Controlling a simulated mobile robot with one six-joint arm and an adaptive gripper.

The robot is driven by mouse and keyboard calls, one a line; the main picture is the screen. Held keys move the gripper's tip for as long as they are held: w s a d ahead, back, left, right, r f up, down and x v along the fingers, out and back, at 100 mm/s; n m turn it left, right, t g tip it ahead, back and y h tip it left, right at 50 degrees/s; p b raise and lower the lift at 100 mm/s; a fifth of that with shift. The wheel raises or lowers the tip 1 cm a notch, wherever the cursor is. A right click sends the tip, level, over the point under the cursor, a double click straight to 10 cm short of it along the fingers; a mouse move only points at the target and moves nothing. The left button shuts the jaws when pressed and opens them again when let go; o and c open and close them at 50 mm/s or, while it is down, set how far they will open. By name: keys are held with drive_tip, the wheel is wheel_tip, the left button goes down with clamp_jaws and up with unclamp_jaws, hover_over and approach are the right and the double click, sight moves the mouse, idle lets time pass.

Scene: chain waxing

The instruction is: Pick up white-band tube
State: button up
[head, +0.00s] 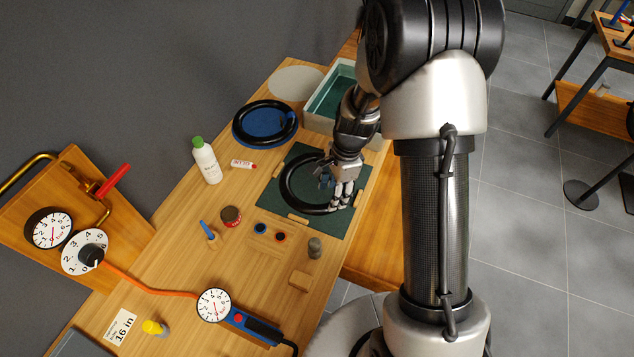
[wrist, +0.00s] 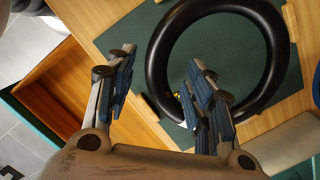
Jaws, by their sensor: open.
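A black ring-shaped tube (head: 284,183) lies flat on the dark green mat (head: 333,226). It also shows in the wrist view (wrist: 159,55). A second black tube (head: 239,132) lies on a blue disc (head: 263,123) farther back to the left. My gripper (head: 340,196) is low over the right side of the mat's tube, fingers pointing down. In the wrist view my gripper (wrist: 160,58) is open and empty, its fingers apart, with the tube's near left rim beyond and between them. Contact cannot be told.
Small wooden blocks (head: 298,219) stand around the mat's tube. A teal-lined bin (head: 318,124) is behind. Gauges and an orange hose (head: 150,290) lie in front.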

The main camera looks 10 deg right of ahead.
drive_tip(key=f, duration=0.1)
drive_tip(key=f+b, duration=0.1)
drive_tip(key=f, duration=0.1)
drive_tip(key=a+f, duration=0.1)
drive_tip(key=f, duration=0.1)
drive_tip(key=shift+s, duration=0.25)
drive_tip(key=shift+r, duration=0.1)
drive_tip(key=shift+c, duration=0.5)
clamp_jaws()
